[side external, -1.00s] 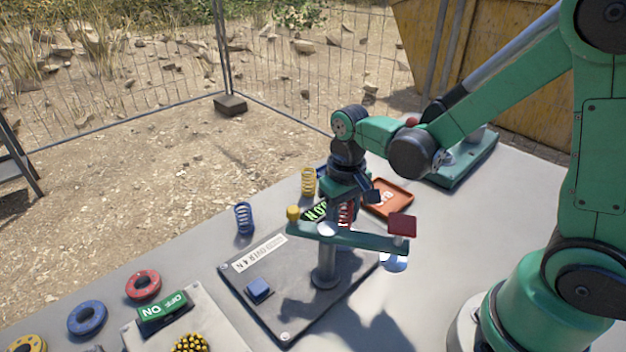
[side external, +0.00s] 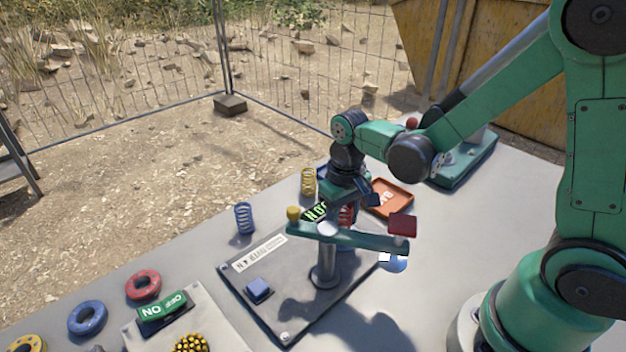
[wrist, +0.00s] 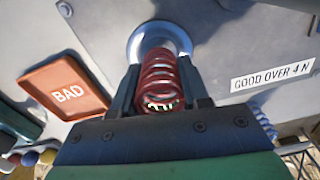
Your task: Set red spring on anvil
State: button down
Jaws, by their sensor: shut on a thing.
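The red spring (wrist: 160,78) is held between the two fingers of my gripper (wrist: 160,92) in the wrist view, its coils plainly visible. My gripper (side external: 347,192) is shut on it. In the side view only a strip of the red spring (side external: 347,213) shows behind the green beam. A round silver disc, which looks like the anvil (wrist: 140,40), lies just beyond the spring's far end in the wrist view. I cannot tell whether spring and disc touch. In the side view the disc is hidden behind the beam and gripper.
The green beam (side external: 355,238) on its post stands in front of my gripper, with a red block (side external: 402,224) at one end. A blue spring (side external: 244,218) and a yellow spring (side external: 309,181) stand at the far edge. An orange BAD tray (side external: 391,198) lies to the right.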

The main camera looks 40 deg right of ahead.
jog(key=shift+f, duration=0.75)
grip_release()
dwell(0.4)
jog(key=shift+r, duration=3.75)
jog(key=r+t, duration=0.1)
jog(key=s+r+t, duration=0.1)
jog(key=r+t, duration=0.1)
jog(key=shift+s+n, duration=0.35)
jog(key=shift+n, duration=0.05)
jog(key=r+t, duration=0.1)
jog(key=t, duration=0.1)
jog(key=s+t, duration=0.1)
jog(key=t, duration=0.1)
jog(key=shift+s+r+n, duration=0.15)
jog(key=shift+r+n, duration=0.2)
jog(key=shift+n, duration=0.05)
